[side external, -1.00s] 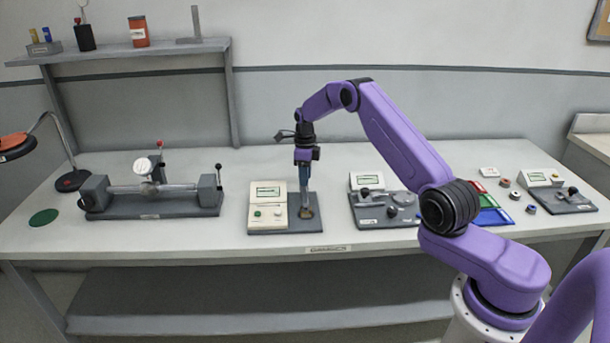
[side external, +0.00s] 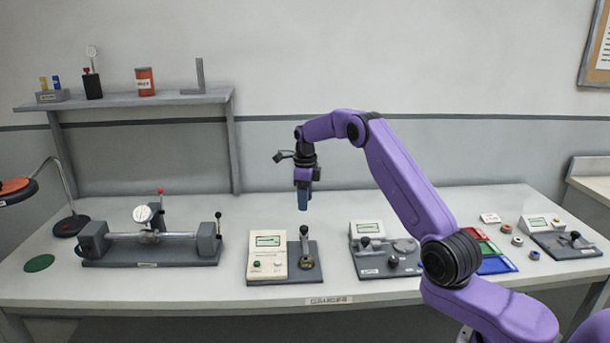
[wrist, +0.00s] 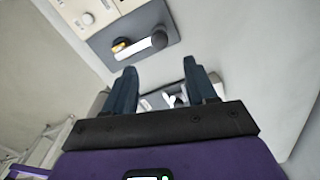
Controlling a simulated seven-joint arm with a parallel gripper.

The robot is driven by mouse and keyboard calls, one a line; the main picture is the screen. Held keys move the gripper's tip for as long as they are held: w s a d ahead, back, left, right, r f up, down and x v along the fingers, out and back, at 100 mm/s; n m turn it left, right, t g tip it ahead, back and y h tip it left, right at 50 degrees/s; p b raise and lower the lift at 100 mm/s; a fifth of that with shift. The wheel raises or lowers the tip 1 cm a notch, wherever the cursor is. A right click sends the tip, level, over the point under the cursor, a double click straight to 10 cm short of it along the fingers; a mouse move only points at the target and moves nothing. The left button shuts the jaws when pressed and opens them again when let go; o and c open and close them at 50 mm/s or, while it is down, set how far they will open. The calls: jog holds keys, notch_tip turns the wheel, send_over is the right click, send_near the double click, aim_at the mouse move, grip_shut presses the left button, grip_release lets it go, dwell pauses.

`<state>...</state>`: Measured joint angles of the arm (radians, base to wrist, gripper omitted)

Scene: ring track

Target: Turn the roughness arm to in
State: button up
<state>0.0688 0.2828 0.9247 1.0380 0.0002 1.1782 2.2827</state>
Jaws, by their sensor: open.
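The tester behind and below my gripper has a cream box with a green screen (side external: 267,240) and a dark grey plate (side external: 313,272). On the plate are a short arm with a dark knob (side external: 304,232) and a brass ring (side external: 306,262). In the wrist view the pale arm (wrist: 138,48) runs from the dark knob (wrist: 159,40) towards the brass ring (wrist: 121,45) and its end appears to be at the ring. I cannot read which tester is the roughness one. My gripper (side external: 303,205) is open and empty, pointing down above this plate; its fingers (wrist: 160,82) show apart in the wrist view.
To the right stands another tester (side external: 385,258) with a knob and disc, then coloured trays (side external: 488,245), loose rings (side external: 517,241) and a further tester (side external: 560,240). A dial-gauge bench (side external: 150,240) is at the left, below a shelf (side external: 125,100).

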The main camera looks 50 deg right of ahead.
notch_tip(320, 180, up, 8)
dwell(0.6)
jog(key=s+a+r+n, duration=0.2)
jog(key=a+n, duration=0.3)
jog(key=a, duration=0.3)
jog(key=s+a+r+n, duration=0.1)
jog(key=s+a+n, duration=0.1)
jog(key=a+n, duration=0.45)
jog(key=s+a+r+n, duration=0.1)
jog(key=s+a+n, duration=0.9)
jog(key=s+a, duration=0.1)
jog(key=s+d+f+n, duration=0.1)
jog(key=s+f+n, duration=0.1)
jog(key=s+n, duration=0.8)
jog(key=s+f+n, duration=0.2)
jog(key=s+n, duration=0.9)
jog(key=s, duration=0.8)
jog(key=shift+s+d+f, duration=0.35)
jog(key=shift+d, duration=0.05)
